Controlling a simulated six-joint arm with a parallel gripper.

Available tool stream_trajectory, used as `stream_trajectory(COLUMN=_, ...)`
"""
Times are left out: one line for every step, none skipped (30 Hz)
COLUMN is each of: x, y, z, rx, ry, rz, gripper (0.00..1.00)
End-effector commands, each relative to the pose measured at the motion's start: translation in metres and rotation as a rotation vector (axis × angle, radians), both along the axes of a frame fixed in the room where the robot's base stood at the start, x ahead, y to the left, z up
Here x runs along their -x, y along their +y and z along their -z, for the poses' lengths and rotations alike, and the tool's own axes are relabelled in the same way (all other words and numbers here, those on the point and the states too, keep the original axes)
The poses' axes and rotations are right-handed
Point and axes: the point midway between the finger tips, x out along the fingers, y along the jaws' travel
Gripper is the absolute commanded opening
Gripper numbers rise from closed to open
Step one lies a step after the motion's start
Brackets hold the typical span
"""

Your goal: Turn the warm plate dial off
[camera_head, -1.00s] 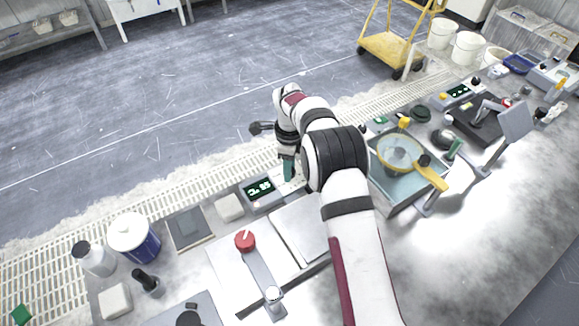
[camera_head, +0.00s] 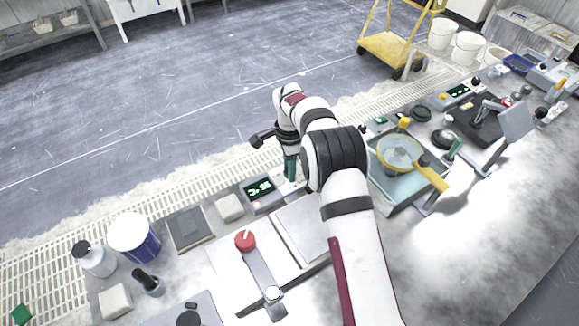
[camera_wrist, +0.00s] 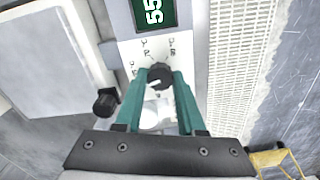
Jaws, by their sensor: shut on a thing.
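The black dial (camera_wrist: 158,75), with a white pointer mark, sits on a pale panel in the wrist view, with small printed marks around its far side. My gripper (camera_wrist: 160,83) has green fingers, one on each side of the dial, shut on it. A green-lit display (camera_wrist: 153,12) is just beyond, partly cut off. In the head view, the display unit (camera_head: 260,192) stands just left of my gripper's green fingers (camera_head: 290,169); my arm hides the dial there. A grey plate (camera_wrist: 55,55) lies left of the panel in the wrist view.
A second black knob (camera_wrist: 105,102) is close to my left finger. A white block (camera_head: 229,208) stands left of the display unit. A red knob (camera_head: 245,240) is nearer the camera.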

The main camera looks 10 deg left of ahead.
Motion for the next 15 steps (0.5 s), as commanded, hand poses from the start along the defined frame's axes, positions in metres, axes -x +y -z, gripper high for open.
stream_trajectory(x=-0.0002, y=-0.0003, z=-0.0003, rx=0.001, ry=-0.001, rz=-0.040, gripper=0.00)
stream_trajectory(x=-0.0002, y=-0.0003, z=-0.0003, rx=0.001, ry=-0.001, rz=-0.068, gripper=0.00)
stream_trajectory(x=-0.0002, y=-0.0003, z=-0.0003, rx=0.001, ry=-0.001, rz=-0.106, gripper=0.00)
stream_trajectory(x=-0.0002, y=-0.0003, z=-0.0003, rx=0.001, ry=-0.001, rz=-0.135, gripper=0.00)
stream_trajectory(x=-0.0002, y=-0.0003, z=-0.0003, rx=0.001, ry=0.000, rz=-0.163, gripper=0.00)
stream_trajectory(x=-0.0002, y=-0.0003, z=-0.0003, rx=0.001, ry=0.000, rz=-0.201, gripper=0.00)
stream_trajectory(x=-0.0002, y=-0.0003, z=-0.0003, rx=0.001, ry=0.000, rz=-0.229, gripper=0.00)
stream_trajectory(x=-0.0002, y=-0.0003, z=-0.0003, rx=0.001, ry=0.000, rz=-0.258, gripper=0.00)
stream_trajectory(x=-0.0002, y=-0.0003, z=-0.0003, rx=0.001, ry=0.000, rz=-0.296, gripper=0.00)
stream_trajectory(x=-0.0002, y=-0.0003, z=-0.0003, rx=0.001, ry=0.000, rz=-0.324, gripper=0.00)
stream_trajectory(x=-0.0002, y=-0.0003, z=-0.0003, rx=0.001, ry=0.000, rz=-0.353, gripper=0.00)
stream_trajectory(x=-0.0002, y=-0.0003, z=-0.0003, rx=0.001, ry=0.000, rz=-0.391, gripper=0.00)
stream_trajectory(x=-0.0002, y=-0.0003, z=-0.0003, rx=0.001, ry=0.000, rz=-0.419, gripper=0.00)
stream_trajectory(x=-0.0002, y=-0.0003, z=-0.0004, rx=0.001, ry=0.000, rz=-0.448, gripper=0.00)
stream_trajectory(x=-0.0003, y=-0.0004, z=-0.0004, rx=0.001, ry=0.000, rz=-0.485, gripper=0.00)
